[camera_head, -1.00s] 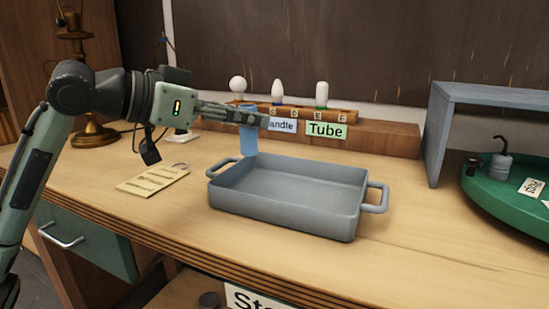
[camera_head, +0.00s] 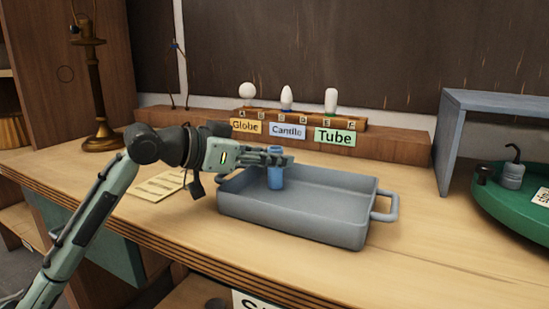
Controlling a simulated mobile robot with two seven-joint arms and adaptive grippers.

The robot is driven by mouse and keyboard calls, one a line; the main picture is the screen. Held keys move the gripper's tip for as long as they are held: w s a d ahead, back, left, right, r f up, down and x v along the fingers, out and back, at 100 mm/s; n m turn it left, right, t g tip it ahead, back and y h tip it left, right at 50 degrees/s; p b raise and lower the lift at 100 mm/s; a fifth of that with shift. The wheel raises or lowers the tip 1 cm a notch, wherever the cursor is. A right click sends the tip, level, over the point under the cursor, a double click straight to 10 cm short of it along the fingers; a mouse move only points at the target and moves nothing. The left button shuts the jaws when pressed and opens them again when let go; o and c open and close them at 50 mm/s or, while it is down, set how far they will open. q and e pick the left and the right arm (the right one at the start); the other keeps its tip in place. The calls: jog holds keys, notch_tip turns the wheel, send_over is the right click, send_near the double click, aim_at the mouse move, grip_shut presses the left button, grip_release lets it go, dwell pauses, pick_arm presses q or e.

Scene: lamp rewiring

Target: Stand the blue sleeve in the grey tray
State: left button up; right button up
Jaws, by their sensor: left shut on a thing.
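The blue sleeve (camera_head: 275,181) is a short upright cylinder at the left part of the grey tray (camera_head: 290,220). My left gripper (camera_head: 280,160) reaches in from the left and is shut on the sleeve near its top. The sleeve's lower end shows inside the tray's outline, against its inner wall and floor. I cannot tell whether it touches the tray floor. The tray is rectangular with a handle at each end and is otherwise empty. My right gripper is not in view.
Behind the tray, a wooden rack holds bulbs above Globe, Candle and Tube labels (camera_head: 334,137). A paper note (camera_head: 158,186) lies left of the tray, partly behind my arm. A brass lamp stand (camera_head: 102,135) stands at the back left. A green round tray (camera_head: 515,200) is at right.

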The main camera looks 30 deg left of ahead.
pick_arm(q)
jog(key=shift+f, duration=0.15)
jog(key=o, duration=0.7)
jog(key=shift+o, duration=0.4)
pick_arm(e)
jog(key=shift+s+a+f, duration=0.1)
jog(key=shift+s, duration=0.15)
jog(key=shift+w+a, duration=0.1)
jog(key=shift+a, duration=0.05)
pick_arm(q)
jog(key=shift+s+a, duration=0.1)
jog(key=shift+s, duration=0.1)
jog(key=b+v, duration=0.1)
jog(key=v, duration=1)
jog(key=shift+s+a+r+b, duration=0.15)
jog(key=shift+s+r+b, duration=0.1)
jog(key=shift+r+b, duration=0.05)
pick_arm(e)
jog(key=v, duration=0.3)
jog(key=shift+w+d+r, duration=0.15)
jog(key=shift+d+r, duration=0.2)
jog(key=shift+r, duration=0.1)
